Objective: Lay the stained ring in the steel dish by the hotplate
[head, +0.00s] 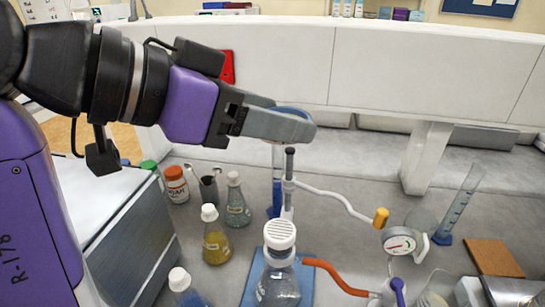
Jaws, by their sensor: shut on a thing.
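My gripper (298,122) reaches in from the left and is high over the middle of the bench. It is shut on a blue, rounded thing (291,111), which shows as a thin curved edge above the fingertips. This looks like the ring, but the fingers hide most of it and I cannot make out a stain. I cannot pick out the steel dish or the hotplate for certain in the head view.
Below my gripper stand a blue cylinder (277,185), a capped flask on a blue base (306,285), and white and orange tubing. Left are a yellow flask (215,247) and a grey box (140,240). Right are a gauge (400,243), a measuring cylinder (458,205) and a brown board (493,258).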

